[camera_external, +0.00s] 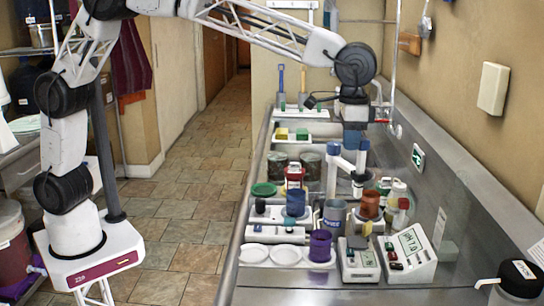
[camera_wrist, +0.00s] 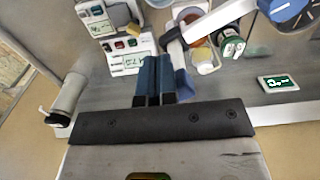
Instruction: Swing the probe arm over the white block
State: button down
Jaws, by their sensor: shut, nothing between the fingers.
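The probe arm (camera_external: 343,164), with white links and blue joints, stands among the vessels on the steel bench. In the wrist view its white link (camera_wrist: 208,24) runs right from beside my fingers, and a blue part shows just right of them. My gripper (camera_external: 352,141) points down beside the arm's top; its blue fingers (camera_wrist: 156,62) are together and empty. I cannot tell whether they touch the probe arm. I cannot single out a white block; several white-bodied items are crowded around the arm and partly hidden.
A white meter with a display (camera_external: 408,252) and a smaller white device (camera_external: 358,259) stand at the front. A purple cup (camera_external: 320,245), white dishes (camera_external: 285,254) and jars crowd the bench. The right wall is close; bare steel (camera_external: 440,180) lies beside it.

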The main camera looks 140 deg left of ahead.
aim_at(364, 140)
jog(key=shift+w+a, duration=0.4)
jog(key=shift+a, duration=0.35)
jog(key=shift+w+a, duration=0.35)
jog(key=shift+a, duration=0.45)
jog(key=shift+w+a, duration=0.2)
jog(key=shift+a, duration=0.45)
jog(key=shift+w+a, duration=0.15)
jog(key=shift+a, duration=0.45)
jog(key=shift+d, duration=0.15)
jog(key=shift+s+d, duration=0.1)
jog(key=shift+d, duration=0.4)
